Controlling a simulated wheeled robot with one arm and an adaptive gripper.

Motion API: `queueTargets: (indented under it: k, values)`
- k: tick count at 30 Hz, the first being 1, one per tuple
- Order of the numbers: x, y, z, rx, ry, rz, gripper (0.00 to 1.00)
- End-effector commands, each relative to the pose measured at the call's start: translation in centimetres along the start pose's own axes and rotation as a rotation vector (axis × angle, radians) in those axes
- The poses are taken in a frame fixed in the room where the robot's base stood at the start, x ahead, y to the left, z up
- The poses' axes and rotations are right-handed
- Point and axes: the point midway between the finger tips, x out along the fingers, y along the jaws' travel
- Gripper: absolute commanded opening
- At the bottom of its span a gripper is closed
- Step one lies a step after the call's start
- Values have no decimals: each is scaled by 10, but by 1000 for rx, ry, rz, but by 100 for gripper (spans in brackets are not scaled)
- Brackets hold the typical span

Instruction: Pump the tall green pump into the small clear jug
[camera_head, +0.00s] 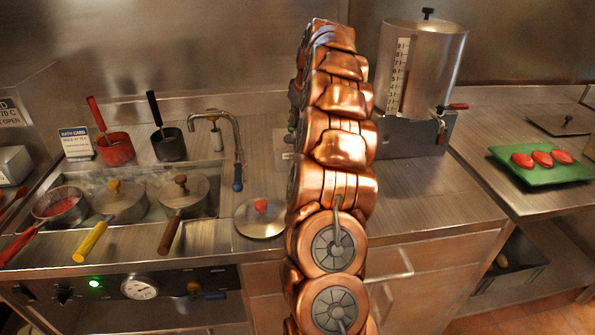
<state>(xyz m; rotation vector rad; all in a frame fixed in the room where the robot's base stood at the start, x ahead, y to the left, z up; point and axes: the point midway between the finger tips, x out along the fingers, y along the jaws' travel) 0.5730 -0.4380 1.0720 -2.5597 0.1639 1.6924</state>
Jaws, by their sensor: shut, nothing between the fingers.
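I see no tall green pump and no small clear jug in the head view. My copper-coloured arm rises through the middle of the picture and hides a strip of the counter and back wall behind it. My gripper does not show in this view.
A steel dispenser (425,68) with a level scale stands right of my arm. Lidded pots (121,203) sit in a heated well at left, near a curved tap (238,140). A green tray (541,173) holds red pieces. Counter right of my arm (430,190) is clear.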

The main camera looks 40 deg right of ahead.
Motion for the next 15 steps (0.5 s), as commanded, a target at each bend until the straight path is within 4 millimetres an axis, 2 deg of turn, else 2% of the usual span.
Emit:
queueTargets:
  k: [8,15]
  values:
    - [2,0,2,1,-7,-3,0]
    - [-5,-1,-1,0,-8,-4,0]
